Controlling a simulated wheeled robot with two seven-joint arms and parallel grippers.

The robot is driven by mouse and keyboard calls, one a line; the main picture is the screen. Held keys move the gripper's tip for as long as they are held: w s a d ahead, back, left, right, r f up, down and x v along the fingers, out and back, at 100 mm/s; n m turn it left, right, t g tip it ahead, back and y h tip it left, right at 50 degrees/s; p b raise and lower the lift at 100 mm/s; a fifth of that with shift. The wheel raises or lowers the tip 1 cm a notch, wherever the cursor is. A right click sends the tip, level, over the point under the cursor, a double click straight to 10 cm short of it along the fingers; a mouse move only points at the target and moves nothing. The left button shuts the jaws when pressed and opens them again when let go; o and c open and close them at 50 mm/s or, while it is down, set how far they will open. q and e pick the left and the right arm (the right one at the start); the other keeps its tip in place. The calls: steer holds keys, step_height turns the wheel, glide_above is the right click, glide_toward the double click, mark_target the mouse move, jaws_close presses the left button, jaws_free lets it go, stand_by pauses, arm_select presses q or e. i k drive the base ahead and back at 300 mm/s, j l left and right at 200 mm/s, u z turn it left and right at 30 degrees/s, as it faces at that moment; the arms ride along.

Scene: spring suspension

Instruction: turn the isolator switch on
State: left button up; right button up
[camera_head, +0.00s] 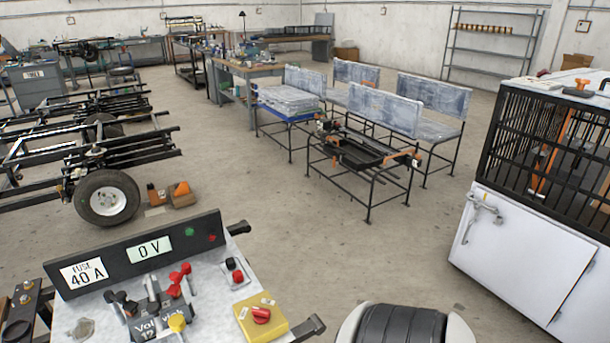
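The isolator switch is a red rotary knob (261,315) on a yellow box (262,323), at the right front of a grey-topped test bench (215,300). The knob's exact turn position is too small to tell. A black panel (190,243) stands at the back of the bench. It has a "FUSE 40 A" label, a display (149,249) reading "0 V", and a green and a red light. Neither of my grippers shows in this view.
Red and black clamps and leads (175,285), a yellow knob (177,322) and red and black terminals (235,270) crowd the bench left of and behind the yellow box. A white cabinet (520,250) stands right. Open floor (370,250) lies between.

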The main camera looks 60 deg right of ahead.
mark_target(261, 315)
steer(key=l+z, duration=0.15)
steer(key=z, duration=1.45)
